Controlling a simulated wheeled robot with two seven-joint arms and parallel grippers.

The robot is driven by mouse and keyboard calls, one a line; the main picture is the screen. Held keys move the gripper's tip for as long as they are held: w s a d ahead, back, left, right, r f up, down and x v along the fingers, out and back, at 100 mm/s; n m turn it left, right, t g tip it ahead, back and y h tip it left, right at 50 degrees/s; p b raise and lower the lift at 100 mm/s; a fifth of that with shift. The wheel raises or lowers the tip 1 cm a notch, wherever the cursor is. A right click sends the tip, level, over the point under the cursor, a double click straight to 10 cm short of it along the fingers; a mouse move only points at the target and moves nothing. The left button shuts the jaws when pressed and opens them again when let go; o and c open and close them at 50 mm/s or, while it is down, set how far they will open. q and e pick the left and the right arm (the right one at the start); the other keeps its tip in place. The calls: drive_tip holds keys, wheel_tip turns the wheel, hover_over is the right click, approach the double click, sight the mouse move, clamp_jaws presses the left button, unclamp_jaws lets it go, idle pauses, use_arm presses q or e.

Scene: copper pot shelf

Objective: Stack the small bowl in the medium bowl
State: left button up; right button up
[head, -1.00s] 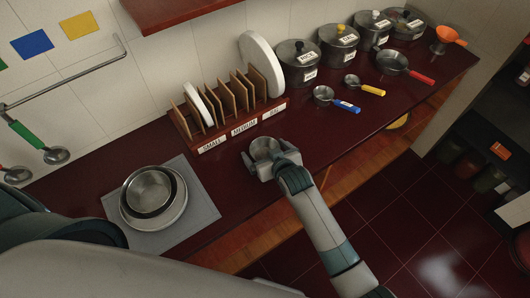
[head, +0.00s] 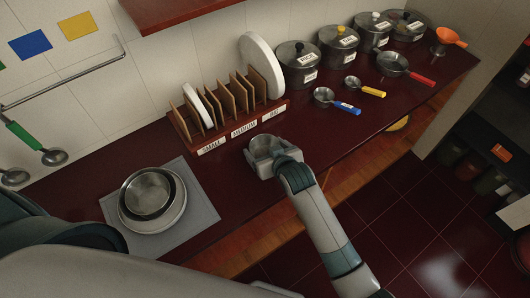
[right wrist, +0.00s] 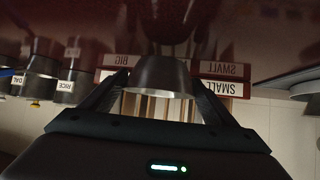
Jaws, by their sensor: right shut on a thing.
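The small metal bowl (head: 264,143) is between the fingers of my right gripper (head: 265,154), which is shut on it. It looks held above the counter, in front of the rack labels. In the right wrist view the bowl (right wrist: 160,77) sits between both fingers, and that view is upside down. The medium bowl (head: 149,190) is a metal bowl with a dark rim band, on the grey mat at the left. It is nested in a wider pale dish (head: 178,215). My left gripper is not in view.
A wooden rack (head: 182,137) with upright plates and dividers stands behind the bowl, labelled small, medium and big. Lidded pots (head: 297,68) and measuring cups (head: 323,95) are at the right. The counter between the mat (head: 205,207) and my right gripper is clear.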

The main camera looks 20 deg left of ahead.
drive_tip(key=shift+r+b, duration=0.3)
drive_tip(key=shift+r, duration=0.4)
drive_tip(key=w+d+r+b, duration=0.4)
drive_tip(key=d+r, duration=0.3)
drive_tip(key=d, duration=0.4)
drive_tip(key=shift+r, duration=0.15)
drive_tip(key=shift+w, duration=0.1)
drive_tip(key=s+d+r+m+t+h+b, duration=0.1)
drive_tip(key=s+d+r+m+h+b, duration=0.1)
drive_tip(key=d, duration=0.6)
drive_tip(key=s+d+r+m+t+h+b, duration=0.1)
drive_tip(key=s+d+r+m+h+b, duration=0.1)
drive_tip(key=d, duration=0.7)
drive_tip(key=s+d+r+m+h+b, duration=0.2)
drive_tip(key=d+m+h, duration=0.1)
drive_tip(key=d, duration=0.5)
drive_tip(key=shift+d+r+m+t+b, duration=0.2)
drive_tip(key=shift+d+m+t+b, duration=0.2)
drive_tip(key=shift+m, duration=0.2)
